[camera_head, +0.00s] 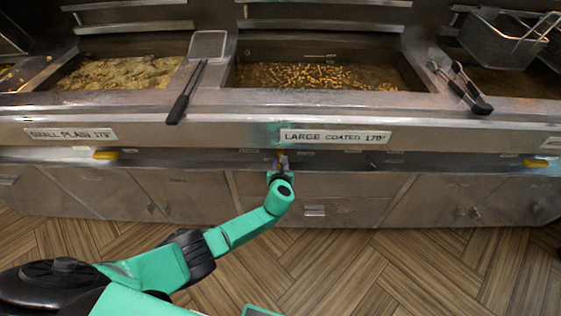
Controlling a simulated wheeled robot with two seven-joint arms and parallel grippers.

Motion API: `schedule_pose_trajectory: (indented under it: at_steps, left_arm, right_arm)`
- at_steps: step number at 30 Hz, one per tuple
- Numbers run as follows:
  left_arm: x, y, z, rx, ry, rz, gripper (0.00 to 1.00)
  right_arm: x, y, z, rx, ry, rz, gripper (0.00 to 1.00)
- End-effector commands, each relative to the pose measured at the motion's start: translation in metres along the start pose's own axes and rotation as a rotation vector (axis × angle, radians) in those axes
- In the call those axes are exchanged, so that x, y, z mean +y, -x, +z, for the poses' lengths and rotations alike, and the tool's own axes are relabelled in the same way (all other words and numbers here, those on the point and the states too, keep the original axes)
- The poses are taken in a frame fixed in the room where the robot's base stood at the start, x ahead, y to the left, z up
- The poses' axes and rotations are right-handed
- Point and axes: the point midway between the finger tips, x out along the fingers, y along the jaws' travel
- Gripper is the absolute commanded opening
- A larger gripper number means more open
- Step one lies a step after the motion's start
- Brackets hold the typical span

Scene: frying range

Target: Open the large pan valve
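The large pan (330,48) is the middle fryer and holds oil with many small golden pieces. The label "LARGE COATED 170°" (335,136) is on the front panel below it. A small yellow part of the large pan valve (281,153) shows under the panel, just left of the label's middle. My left gripper (282,163) is at this valve, at the end of my green arm. Its fingers are small and partly hidden by the wrist, so I cannot tell whether they are closed on the handle. My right gripper is not in view.
Other yellow valve handles are at the left (105,155) and right (536,163), both lying sideways. Tongs (187,93) and more tongs (462,88) rest on the fryer's edge. A wire basket (503,42) is at upper right. The wooden floor (400,270) in front is clear.

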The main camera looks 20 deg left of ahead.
Motion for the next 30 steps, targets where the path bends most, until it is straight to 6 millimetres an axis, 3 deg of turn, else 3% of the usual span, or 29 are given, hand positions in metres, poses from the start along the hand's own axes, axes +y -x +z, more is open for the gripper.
schedule_pose_trajectory:
  at_steps: [10, 11, 12, 13, 23, 26, 30]
  left_arm:
    - [0.001, 0.000, 0.000, -0.001, -0.006, 0.003, 0.00]
    - [0.001, 0.000, 0.000, 0.000, -0.006, 0.003, 0.39]
    - [0.001, 0.000, 0.000, 0.000, -0.006, 0.003, 0.54]
    - [0.001, 0.000, 0.000, 0.000, -0.005, 0.002, 0.57]
    - [0.000, 0.002, 0.001, 0.000, -0.003, 0.001, 0.57]
    - [0.000, 0.014, 0.002, 0.001, -0.003, -0.001, 0.57]
    - [0.000, 0.046, 0.004, 0.004, -0.002, -0.002, 0.57]
  right_arm:
    - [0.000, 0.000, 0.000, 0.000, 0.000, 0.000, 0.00]
    - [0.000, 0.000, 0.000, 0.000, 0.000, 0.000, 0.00]
    - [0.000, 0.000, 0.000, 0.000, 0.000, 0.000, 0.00]
    - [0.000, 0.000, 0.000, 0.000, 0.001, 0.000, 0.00]
    - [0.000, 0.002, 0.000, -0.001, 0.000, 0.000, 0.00]
    - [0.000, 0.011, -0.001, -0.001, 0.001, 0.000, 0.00]
    - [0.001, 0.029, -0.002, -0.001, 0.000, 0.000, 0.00]
